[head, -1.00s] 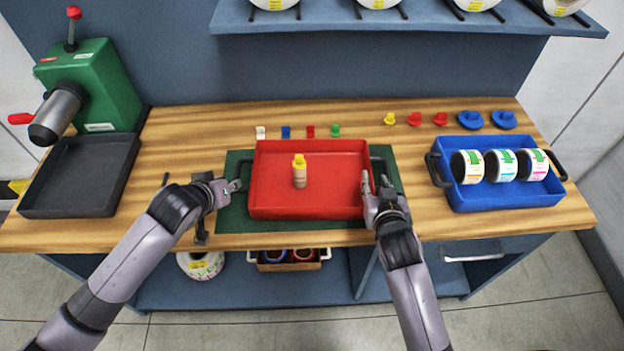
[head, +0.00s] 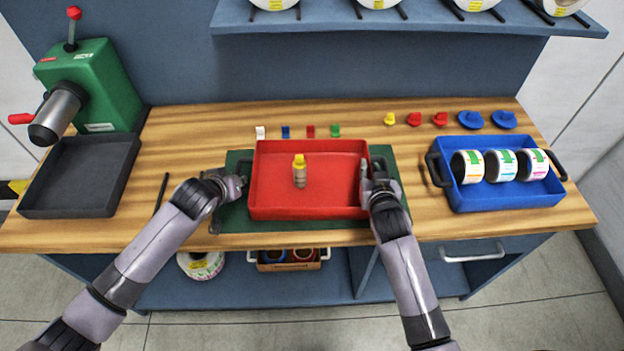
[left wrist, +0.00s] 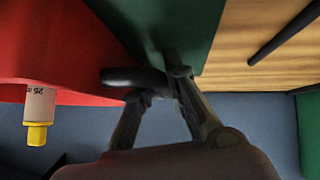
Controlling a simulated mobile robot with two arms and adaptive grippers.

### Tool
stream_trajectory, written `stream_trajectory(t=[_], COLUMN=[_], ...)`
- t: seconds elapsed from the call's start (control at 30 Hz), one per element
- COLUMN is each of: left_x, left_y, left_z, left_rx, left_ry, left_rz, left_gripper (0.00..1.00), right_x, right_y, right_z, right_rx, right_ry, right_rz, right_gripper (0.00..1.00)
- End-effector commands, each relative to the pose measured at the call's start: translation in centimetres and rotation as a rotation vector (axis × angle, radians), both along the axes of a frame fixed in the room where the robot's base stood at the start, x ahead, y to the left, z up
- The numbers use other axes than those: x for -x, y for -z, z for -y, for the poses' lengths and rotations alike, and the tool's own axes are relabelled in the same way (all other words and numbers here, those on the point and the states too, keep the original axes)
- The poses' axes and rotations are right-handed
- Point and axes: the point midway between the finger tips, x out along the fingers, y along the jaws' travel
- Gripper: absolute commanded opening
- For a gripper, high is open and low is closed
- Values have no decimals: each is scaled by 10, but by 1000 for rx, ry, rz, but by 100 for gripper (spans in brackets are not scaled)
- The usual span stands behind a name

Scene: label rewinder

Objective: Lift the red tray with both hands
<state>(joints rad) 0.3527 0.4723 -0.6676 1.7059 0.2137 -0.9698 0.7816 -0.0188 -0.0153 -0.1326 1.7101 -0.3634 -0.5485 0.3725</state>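The red tray (head: 330,207) rests on a dark green mat (head: 232,215) at the middle of the bench. A small yellow-capped bottle (head: 299,170) stands upright in it and also shows in the left wrist view (left wrist: 39,112). My left gripper (head: 238,184) is at the tray's left side. In the left wrist view its fingers (left wrist: 162,84) are on either side of the black handle (left wrist: 134,77); whether they grip it is unclear. My right gripper (head: 371,172) is at the tray's right side by the other handle (head: 379,166). Its grip is partly hidden.
A black tray (head: 75,208) sits at the left below a green machine (head: 92,88). A blue crate (head: 508,198) with label rolls stands at the right. Several small coloured pieces line the bench behind the red tray. A shelf (head: 400,23) hangs above.

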Motion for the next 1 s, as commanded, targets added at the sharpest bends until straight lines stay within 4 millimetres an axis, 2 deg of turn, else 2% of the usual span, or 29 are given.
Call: stream_trajectory(t=[0.13, 0.23, 1.0], left_x=[0, 0, 0], left_y=[0, 0, -1], left_z=[0, 0, 0], left_rx=[0, 0, -1], left_ry=[0, 0, 2], left_rz=[0, 0, 2], left_gripper=[1, 0, 0], right_x=[0, 0, 0], right_y=[0, 0, -1], right_z=[0, 0, 0], right_rx=[0, 0, 0], right_ry=[0, 0, 0], right_rz=[0, 0, 2], right_gripper=[6, 0, 0])
